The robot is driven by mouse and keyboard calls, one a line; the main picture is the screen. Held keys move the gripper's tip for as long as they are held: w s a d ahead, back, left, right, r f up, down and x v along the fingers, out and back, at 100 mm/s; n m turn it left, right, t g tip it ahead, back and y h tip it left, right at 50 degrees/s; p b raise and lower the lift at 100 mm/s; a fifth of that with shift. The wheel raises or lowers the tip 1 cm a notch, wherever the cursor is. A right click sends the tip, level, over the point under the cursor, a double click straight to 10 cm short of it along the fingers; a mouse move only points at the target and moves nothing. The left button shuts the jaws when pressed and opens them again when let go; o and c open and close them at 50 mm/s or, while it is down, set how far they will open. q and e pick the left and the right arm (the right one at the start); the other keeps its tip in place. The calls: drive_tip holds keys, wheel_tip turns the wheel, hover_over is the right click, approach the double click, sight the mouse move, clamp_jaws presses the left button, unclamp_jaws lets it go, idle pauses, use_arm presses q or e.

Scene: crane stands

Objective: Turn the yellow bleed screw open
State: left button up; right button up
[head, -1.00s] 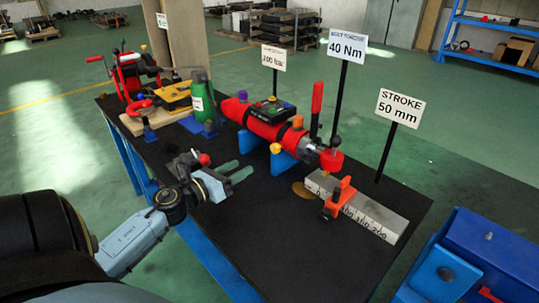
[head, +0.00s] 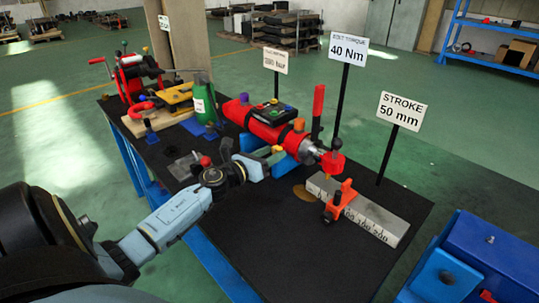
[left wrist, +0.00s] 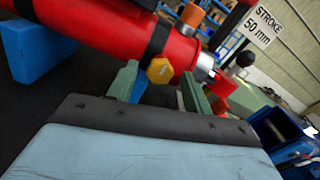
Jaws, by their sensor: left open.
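The yellow bleed screw (head: 277,149) sticks out of the near side of the red cylinder (head: 268,131). In the left wrist view the screw (left wrist: 160,70) is a faceted yellow knob on the red cylinder (left wrist: 110,35). My left gripper (head: 266,158) is in front of the cylinder, close to the screw. In the left wrist view its two green fingers (left wrist: 160,83) stand apart, one on each side of the screw in the picture. I cannot tell whether either finger touches it. My right gripper is not in view.
Blue supports (head: 285,161) hold up the cylinder. A grey ruler block (head: 375,215) with an orange clamp (head: 338,203) lies to the right. Sign posts stand behind. A green bottle (head: 203,97) stands to the left. The front of the black table (head: 270,240) is clear.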

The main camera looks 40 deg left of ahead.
use_arm(q)
drive_tip(key=c, duration=1)
